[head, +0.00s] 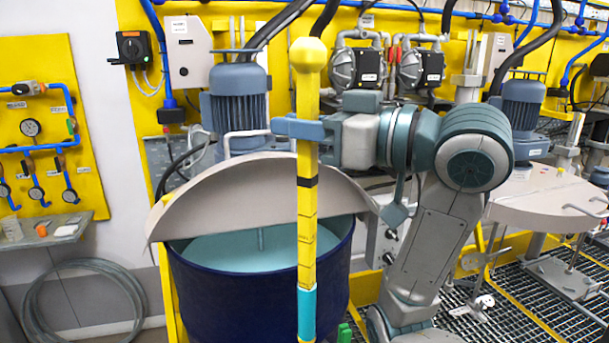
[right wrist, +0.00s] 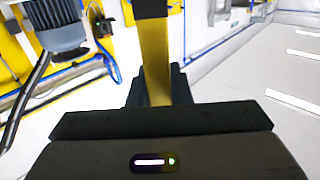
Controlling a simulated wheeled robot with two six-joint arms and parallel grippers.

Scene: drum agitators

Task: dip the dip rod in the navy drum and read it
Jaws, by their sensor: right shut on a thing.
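The dip rod (head: 307,225) is a long yellow rod with a round knob on top, dark marks along it and a teal band near its lower end. It hangs upright in front of the navy drum (head: 245,292). My right gripper (head: 305,129) is shut on its upper part; the rod also shows between the jaws in the right wrist view (right wrist: 155,65). The drum is half open under a tilted grey lid (head: 250,195), with pale teal liquid (head: 225,247) inside. The rod's lower end reaches the bottom edge of the head view. My left gripper is not in view.
A blue agitator motor (head: 238,100) stands above the drum's lid. A second motor (head: 523,105) and a closed lid (head: 545,200) are at the right. A gauge panel (head: 35,130) and a small shelf (head: 45,230) are at the left. Grating (head: 540,300) covers the floor at the right.

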